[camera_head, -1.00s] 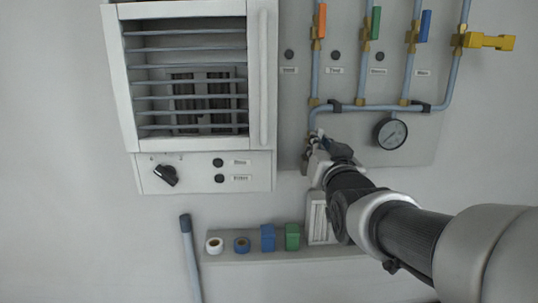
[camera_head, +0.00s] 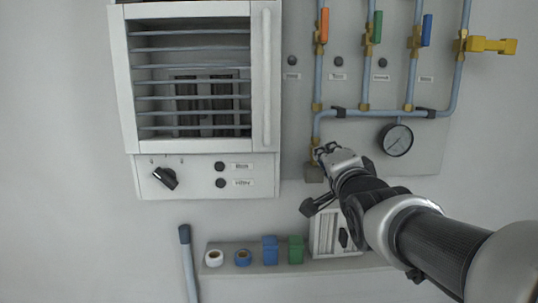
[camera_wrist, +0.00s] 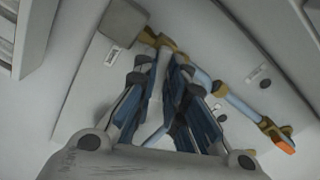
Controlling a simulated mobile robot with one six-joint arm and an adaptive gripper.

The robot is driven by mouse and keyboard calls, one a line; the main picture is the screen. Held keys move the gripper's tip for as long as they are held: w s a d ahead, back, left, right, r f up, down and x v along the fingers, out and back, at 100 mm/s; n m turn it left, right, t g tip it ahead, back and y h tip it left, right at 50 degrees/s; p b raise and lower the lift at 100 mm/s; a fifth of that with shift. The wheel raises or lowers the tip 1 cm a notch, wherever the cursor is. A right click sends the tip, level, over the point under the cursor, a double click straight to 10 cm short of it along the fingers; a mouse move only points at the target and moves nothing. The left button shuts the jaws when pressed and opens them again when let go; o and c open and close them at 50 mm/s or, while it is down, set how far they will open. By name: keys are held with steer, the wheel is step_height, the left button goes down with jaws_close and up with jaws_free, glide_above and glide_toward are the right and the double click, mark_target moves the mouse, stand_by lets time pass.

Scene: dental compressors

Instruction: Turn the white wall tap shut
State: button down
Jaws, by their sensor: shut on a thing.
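The white wall tap sits at the lower left end of the blue pipe run; its brass fitting (camera_head: 315,143) shows in the head view, and brass at the same spot shows in the wrist view (camera_wrist: 157,41). My gripper (camera_head: 322,152) is at this fitting, shut on the tap. In the wrist view its two fingers (camera_wrist: 160,66) close in on the tap from both sides. A grey block (camera_head: 313,173) sits just below the fitting.
Orange (camera_head: 324,26), green (camera_head: 377,27), blue (camera_head: 427,30) and yellow (camera_head: 490,45) valve handles are higher on the panel. A gauge (camera_head: 397,140) hangs to the right. A louvred cabinet (camera_head: 135,120) stands left. A shelf (camera_head: 345,265) below holds tape rolls and boxes.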

steer(key=shift+f+m, duration=0.15)
steer(key=shift+m, duration=1)
steer(key=shift+f+m, duration=0.15)
steer(key=shift+m, duration=1)
steer(key=c, duration=1.6)
jaws_free()
steer(key=shift+c, duration=0.2)
steer(key=s, duration=1.2)
steer(key=shift+f, duration=0.1)
